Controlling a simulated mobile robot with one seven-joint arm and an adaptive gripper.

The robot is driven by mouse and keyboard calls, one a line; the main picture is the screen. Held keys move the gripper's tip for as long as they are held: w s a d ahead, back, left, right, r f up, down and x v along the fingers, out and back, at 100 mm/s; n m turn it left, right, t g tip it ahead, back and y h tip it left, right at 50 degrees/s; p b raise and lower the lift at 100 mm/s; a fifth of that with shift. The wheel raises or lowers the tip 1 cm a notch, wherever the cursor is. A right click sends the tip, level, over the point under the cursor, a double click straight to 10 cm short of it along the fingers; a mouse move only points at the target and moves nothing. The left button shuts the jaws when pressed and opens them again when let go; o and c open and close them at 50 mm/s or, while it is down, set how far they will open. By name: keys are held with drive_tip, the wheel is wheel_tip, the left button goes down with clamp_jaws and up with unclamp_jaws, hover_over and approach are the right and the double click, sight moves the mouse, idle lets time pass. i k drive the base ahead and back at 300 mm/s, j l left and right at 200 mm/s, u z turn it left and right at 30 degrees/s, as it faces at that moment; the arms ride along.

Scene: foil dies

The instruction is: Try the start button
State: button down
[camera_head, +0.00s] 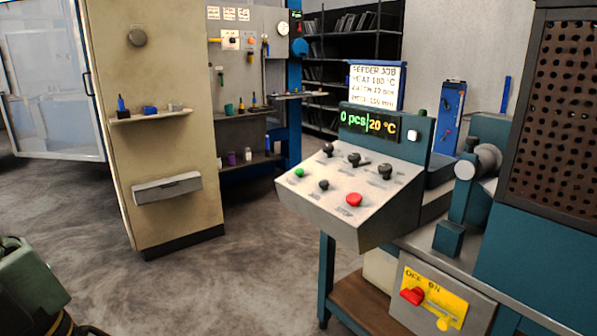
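A sloped control panel (318,197) stands on the machine right of centre. A green button (299,173), likely the start button, is at its left edge. A black button (324,185) and a larger red button (354,200) sit to its right. Three black knobs, one of them the middle knob (354,159), line the upper part. The display (369,125) above reads "0 pcs" and "20 °C". Below, a yellow plate (433,289) marked OFF and ON carries a red handle (412,296) on its left side.
A job sign (376,84) stands above the display; its small lines are blurred. A perforated guard (556,110) is at right. A beige cabinet (160,75) with a small shelf stands at left. The grey floor (250,280) before the panel looks clear.

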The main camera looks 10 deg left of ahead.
sight(300, 172)
drive_tip(key=i+l+u, duration=0.35)
drive_tip(key=i, duration=0.15)
drive_tip(key=i+l+u, duration=0.7)
drive_tip(key=l, duration=0.4)
drive_tip(key=i, duration=0.1)
